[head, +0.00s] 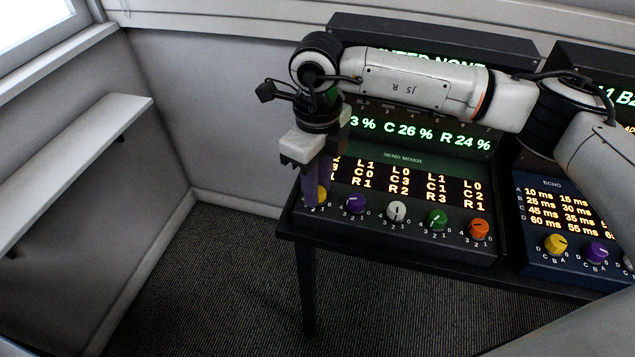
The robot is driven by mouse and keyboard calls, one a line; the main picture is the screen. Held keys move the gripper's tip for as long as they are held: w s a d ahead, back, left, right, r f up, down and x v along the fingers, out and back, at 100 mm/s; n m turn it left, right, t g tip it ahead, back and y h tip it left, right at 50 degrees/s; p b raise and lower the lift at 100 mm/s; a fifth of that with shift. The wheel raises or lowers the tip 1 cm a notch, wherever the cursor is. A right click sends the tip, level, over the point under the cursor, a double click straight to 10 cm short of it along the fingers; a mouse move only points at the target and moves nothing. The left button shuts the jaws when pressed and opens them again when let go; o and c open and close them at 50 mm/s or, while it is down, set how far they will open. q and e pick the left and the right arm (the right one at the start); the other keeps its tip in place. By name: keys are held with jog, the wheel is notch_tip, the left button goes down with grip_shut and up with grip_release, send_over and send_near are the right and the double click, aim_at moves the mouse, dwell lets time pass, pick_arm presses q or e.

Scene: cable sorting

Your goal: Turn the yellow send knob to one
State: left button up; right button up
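The yellow send knob (322,194) is the leftmost knob in the row on the send mixer panel (404,160). Only part of it shows, behind my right gripper. Its pointer is hidden, so I cannot tell its setting. My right gripper (311,196) points down in front of the yellow knob, its fingers overlapping it in the picture. I cannot tell whether they touch the knob or how far apart they are. My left gripper is out of view.
Right of the yellow knob stand a purple knob (355,204), a white knob (396,211), a green knob (437,219) and an orange knob (479,229). The blue echo panel (540,205) is further right. A shelf (75,165) is on the left wall.

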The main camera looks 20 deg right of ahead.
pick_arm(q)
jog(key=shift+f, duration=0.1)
pick_arm(e)
jog(key=shift+c, duration=0.5)
jog(key=n+b, duration=0.2)
jog(key=b, duration=0.1)
jog(key=shift+f+n, duration=0.15)
jog(key=shift+n, duration=0.25)
jog(key=n+b, duration=0.2)
jog(key=n, duration=0.1)
jog(key=shift+n+b, duration=0.3)
jog(key=shift+b, duration=0.1)
jog(key=n+b, duration=0.2)
jog(key=n, duration=0.2)
jog(key=n+b, duration=0.1)
jog(key=n, duration=0.2)
jog(key=shift+b, duration=0.3)
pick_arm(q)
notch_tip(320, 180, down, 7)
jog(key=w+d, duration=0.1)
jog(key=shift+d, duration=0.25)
pick_arm(e)
jog(key=shift+r+n, duration=0.2)
jog(key=shift+n, duration=0.1)
jog(key=o, duration=1)
